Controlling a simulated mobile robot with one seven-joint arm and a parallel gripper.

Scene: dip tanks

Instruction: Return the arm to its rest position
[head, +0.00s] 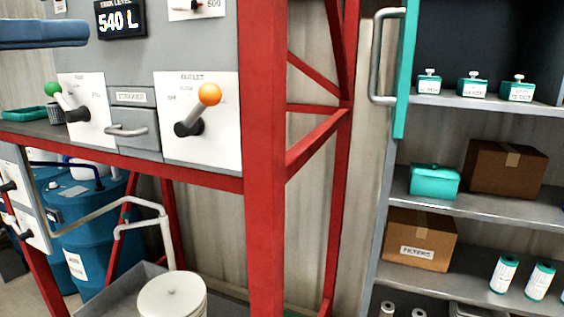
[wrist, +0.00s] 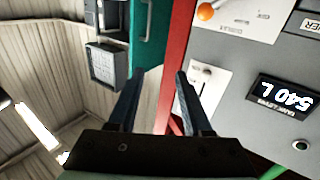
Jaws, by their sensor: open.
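My gripper (wrist: 155,78) shows in the wrist view with its two dark fingers apart and nothing between them. The wrist view is turned over, with the display text upside down. Beyond the fingers are the red frame post and a teal cabinet edge, and neither finger visibly touches them. In the head view a blue-grey bar, which I cannot identify for sure, enters at the upper left edge.
A grey panel carries a 540 L display (head: 121,18), an orange-knobbed outlet lever (head: 209,95) and a green-knobbed lever (head: 53,89). A red post (head: 262,150) stands beside it. Shelves with boxes (head: 506,168) are at right, behind a teal door (head: 405,80). Blue drums (head: 95,230) stand below.

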